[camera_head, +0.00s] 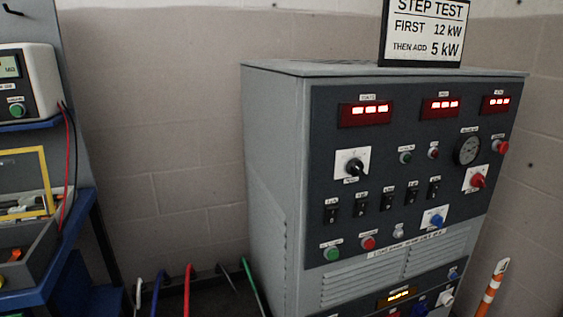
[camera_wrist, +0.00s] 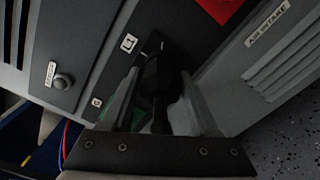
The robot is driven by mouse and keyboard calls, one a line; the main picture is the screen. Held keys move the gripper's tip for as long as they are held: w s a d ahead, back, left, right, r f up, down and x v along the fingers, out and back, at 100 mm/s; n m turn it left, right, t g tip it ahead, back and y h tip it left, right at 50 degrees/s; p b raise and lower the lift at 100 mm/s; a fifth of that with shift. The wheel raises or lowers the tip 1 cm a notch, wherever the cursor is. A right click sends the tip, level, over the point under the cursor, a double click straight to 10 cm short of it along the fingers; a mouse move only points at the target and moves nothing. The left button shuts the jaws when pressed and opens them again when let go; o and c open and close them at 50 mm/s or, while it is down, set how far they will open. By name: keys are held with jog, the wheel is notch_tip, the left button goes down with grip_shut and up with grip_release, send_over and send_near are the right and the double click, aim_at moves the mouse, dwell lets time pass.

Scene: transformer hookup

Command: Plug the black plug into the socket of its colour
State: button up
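The black plug (camera_wrist: 156,76) shows in the wrist view between the two fingers of my gripper (camera_wrist: 158,66), with its dark cable running back toward the palm. The fingers are closed on it from both sides. The plug's front end points at a dark panel (camera_wrist: 100,52) beside a label that reads "L1". The front end is dark against dark, so I cannot tell whether it touches or enters a socket. In the head view my gripper and the black plug are not visible. The grey cabinet (camera_head: 270,170) stands there with coloured connectors along its bottom edge, partly cut off.
A red piece (camera_wrist: 219,8) lies at the top of the wrist view, near the plug. A knob (camera_wrist: 63,81) sits at the left. In the head view, white, blue, red (camera_head: 187,285) and green cables stand left of the cabinet. A blue bench (camera_head: 75,225) is at the far left.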

grip_shut()
jog(key=shift+f+m+b, duration=0.1)
jog(key=shift+m+b, duration=0.55)
jog(key=shift+m, duration=0.15)
jog(key=m+b, duration=0.2)
jog(key=m, duration=0.2)
jog(key=shift+m+b, duration=0.4)
jog(key=shift+m, duration=0.4)
jog(key=shift+m+b, duration=0.3)
jog(key=shift+m, duration=0.5)
jog(key=m, duration=0.4)
jog(key=o, duration=0.5)
grip_release()
jog(key=shift+o, duration=0.2)
